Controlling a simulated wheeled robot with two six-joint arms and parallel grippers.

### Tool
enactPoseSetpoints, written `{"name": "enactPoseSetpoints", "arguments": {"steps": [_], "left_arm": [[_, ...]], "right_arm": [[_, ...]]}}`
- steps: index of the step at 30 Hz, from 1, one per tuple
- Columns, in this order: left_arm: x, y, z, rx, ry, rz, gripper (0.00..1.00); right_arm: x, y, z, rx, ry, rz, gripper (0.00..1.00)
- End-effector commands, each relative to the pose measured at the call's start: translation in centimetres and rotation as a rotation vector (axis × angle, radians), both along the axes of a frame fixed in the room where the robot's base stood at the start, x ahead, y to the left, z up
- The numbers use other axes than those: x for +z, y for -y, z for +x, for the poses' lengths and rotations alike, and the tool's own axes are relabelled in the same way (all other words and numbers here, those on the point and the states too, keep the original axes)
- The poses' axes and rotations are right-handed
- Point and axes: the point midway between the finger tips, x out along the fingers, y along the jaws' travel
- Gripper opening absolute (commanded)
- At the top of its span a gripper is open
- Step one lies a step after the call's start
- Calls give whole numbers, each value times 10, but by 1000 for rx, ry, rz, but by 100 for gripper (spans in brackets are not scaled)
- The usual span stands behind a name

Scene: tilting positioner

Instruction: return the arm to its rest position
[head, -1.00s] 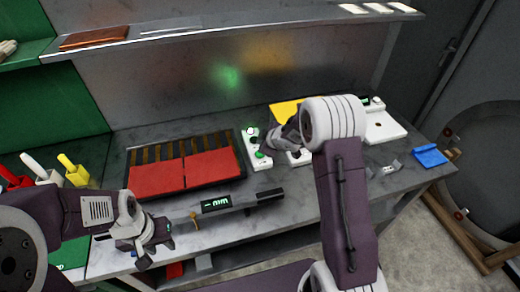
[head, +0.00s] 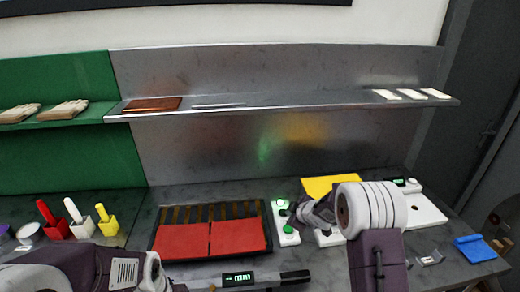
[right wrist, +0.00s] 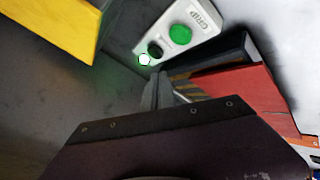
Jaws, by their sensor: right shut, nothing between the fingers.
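My right arm reaches in from the bottom right in the head view. Its gripper (head: 300,220) is beside the white button box (head: 283,224) with green buttons, partly hidden by my own wrist. In the right wrist view the narrow fingers (right wrist: 157,88) are together with nothing between them, and the box marked GRIP (right wrist: 190,32) lies just beyond them. I cannot tell whether they touch it. My left arm shows at the lower left of the head view, and its gripper is cut off by the bottom edge.
Red pads (head: 210,238) on a dark slatted fixture lie left of the button box. A digital caliper (head: 262,278) lies in front. A yellow panel (head: 330,184) is behind my right gripper. A blue item (head: 474,248) is at far right. A metal shelf (head: 300,100) spans the back.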

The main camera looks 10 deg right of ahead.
Motion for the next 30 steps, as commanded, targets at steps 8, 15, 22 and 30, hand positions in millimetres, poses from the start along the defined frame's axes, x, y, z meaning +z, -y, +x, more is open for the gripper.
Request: {"name": "enactPoseSetpoints", "arguments": {"steps": [8,15,22,30], "left_arm": [[0,0,0,0,0,0,36],[0,0,0,0,0,0,36],[0,0,0,0,0,0,36],[0,0,0,0,0,0,36]], "right_arm": [[92,-5,-68,-234,5,101,0],[30,12,-243,-757,-463,267,0],[5,1,-315,-959,-716,305,0],[5,2,-316,-967,-724,301,0]]}}
